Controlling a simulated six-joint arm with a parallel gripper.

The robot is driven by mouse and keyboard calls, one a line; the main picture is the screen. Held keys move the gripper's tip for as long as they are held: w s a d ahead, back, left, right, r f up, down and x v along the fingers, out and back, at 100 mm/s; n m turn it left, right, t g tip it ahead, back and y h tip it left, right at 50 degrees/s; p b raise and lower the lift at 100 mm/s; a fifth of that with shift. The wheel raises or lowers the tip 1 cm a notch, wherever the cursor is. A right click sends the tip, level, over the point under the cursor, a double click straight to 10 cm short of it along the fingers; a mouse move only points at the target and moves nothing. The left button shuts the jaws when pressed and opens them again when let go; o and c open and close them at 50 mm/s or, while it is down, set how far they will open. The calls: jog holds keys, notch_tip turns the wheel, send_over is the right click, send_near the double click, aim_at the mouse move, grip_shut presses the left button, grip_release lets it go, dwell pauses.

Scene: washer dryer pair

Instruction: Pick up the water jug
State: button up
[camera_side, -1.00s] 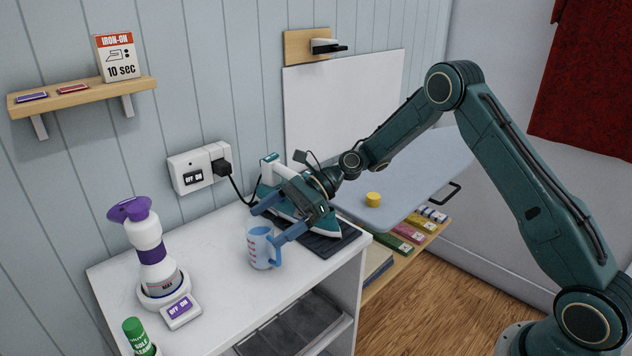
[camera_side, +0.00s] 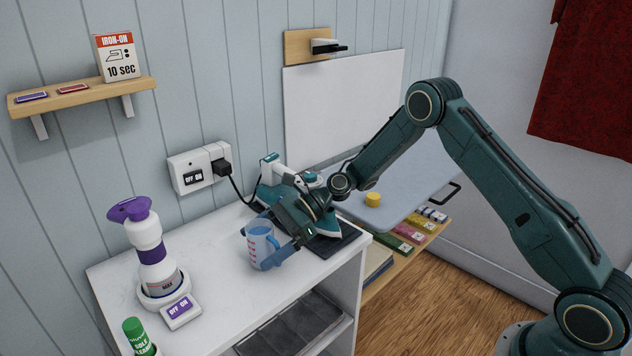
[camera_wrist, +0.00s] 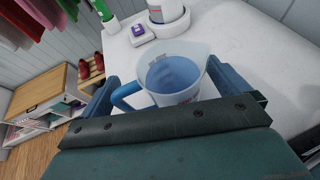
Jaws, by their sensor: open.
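The water jug (camera_side: 260,244) is a translucent blue measuring jug with red markings and a blue handle. It stands upright on the white counter top. My gripper (camera_side: 258,249) is open and low at the jug, with one finger on each side of it. In the wrist view the jug (camera_wrist: 172,78) sits between the two blue fingers, its handle toward the left finger. The wrist view looks into the jug's open top, and its lower part is hidden by my gripper's body. I cannot tell whether either finger touches it.
A teal iron (camera_side: 272,192) on a dark mat stands just behind my gripper, its cord running to the wall socket (camera_side: 195,168). A white and purple spray bottle (camera_side: 150,250) stands on a base with a switch (camera_side: 181,311) at left. The counter between is clear.

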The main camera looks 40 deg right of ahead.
aim_at(251, 235)
jog(key=shift+c, duration=0.2)
jog(key=c, duration=0.9)
jog(key=shift+r, duration=0.2)
notch_tip(251, 235, up, 18)
jog(key=shift+f, duration=0.1)
jog(key=shift+f, duration=0.15)
dwell(0.4)
notch_tip(251, 235, down, 15)
jog(key=shift+r, duration=0.2)
dwell(0.7)
